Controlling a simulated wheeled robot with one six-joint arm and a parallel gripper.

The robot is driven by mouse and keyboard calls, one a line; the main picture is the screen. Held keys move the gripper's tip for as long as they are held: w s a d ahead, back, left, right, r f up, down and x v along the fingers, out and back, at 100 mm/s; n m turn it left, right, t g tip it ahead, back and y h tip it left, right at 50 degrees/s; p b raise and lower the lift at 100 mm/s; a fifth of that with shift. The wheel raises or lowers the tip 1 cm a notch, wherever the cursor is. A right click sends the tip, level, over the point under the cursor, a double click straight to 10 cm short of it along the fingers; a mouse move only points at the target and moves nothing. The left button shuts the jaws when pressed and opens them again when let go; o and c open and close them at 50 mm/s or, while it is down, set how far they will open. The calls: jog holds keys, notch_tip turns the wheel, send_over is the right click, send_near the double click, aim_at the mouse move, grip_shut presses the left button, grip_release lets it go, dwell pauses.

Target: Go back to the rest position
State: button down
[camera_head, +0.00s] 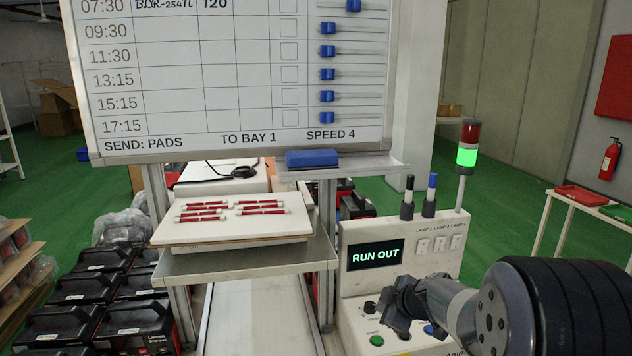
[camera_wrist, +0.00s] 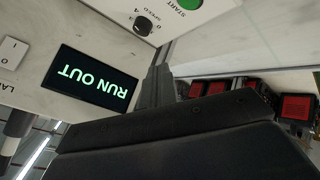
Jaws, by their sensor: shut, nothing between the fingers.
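My gripper (camera_head: 401,303) is dark and shut, with nothing seen in it. In the head view it hangs in front of the control box (camera_head: 352,228), near its buttons and knob, at the lower right. In the wrist view its dark shut fingers (camera_wrist: 157,88) point up past the display (camera_wrist: 92,78), which reads RUN OUT upside down. The green START button (camera_head: 376,340) shows left of and below the gripper. A blue button (camera_head: 428,330) shows partly behind it. I cannot tell whether the fingertips touch the panel.
A whiteboard (camera_head: 240,75) with blue sliders stands above a shelf (camera_head: 300,255) carrying a white pad with several red-and-white sticks. A signal tower (camera_head: 467,157) glows green at the box's right corner. The belt (camera_head: 262,315) below is bare. Black cases (camera_head: 75,290) stand left.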

aim_at(380, 342)
notch_tip(380, 342, down, 4)
jog(key=b, duration=0.2)
jog(key=shift+w+b, duration=0.1)
jog(key=shift+b, duration=1)
jog(key=b, duration=0.2)
jog(key=shift+f+b, duration=0.15)
jog(key=shift+b, duration=0.15)
jog(key=shift+b, duration=0.45)
jog(key=shift+r+p, duration=0.5)
jog(key=shift+r, duration=0.15)
jog(key=shift+f, duration=0.25)
jog(key=shift+r+p, duration=0.1)
jog(key=shift+p, duration=0.7)
jog(key=shift+r+p, duration=0.15)
jog(key=shift+p, duration=0.65)
jog(key=shift+p, duration=1.25)
